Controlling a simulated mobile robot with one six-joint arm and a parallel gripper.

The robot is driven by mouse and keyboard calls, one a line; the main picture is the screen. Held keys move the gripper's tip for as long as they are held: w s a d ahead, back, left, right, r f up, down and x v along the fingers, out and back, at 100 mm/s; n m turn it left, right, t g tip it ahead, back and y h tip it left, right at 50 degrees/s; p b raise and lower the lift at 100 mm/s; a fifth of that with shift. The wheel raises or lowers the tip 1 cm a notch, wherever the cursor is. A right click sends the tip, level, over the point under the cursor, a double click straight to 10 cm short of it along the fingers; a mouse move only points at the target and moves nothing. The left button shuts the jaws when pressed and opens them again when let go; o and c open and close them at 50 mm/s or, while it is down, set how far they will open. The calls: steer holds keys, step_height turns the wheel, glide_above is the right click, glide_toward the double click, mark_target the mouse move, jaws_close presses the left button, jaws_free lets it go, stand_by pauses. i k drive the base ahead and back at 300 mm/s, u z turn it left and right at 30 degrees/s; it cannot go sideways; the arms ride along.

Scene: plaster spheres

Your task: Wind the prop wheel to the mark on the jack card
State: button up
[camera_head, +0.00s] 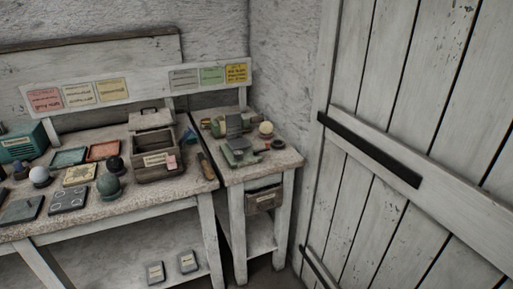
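A green device with a raised grey plate (236,128) stands on the small side table; it looks like the jack, though I cannot be sure. A small dark round part (277,144) lies at its right and may be the prop wheel; I cannot tell whether it is joined to the device. Several cards hang on the wall board, among them a yellow card (237,74), a green card (212,76) and a pink card (45,100). Their writing is too small to read, so I cannot tell which is the jack card. My gripper is not in view.
A plank door (420,110) closes off the right.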

mark_target(238, 154)
steer(key=z, duration=0.85)
steer(key=k, duration=0.9)
steer(key=u, duration=1.15)
steer(key=i, duration=1)
steer(key=z, duration=0.1)
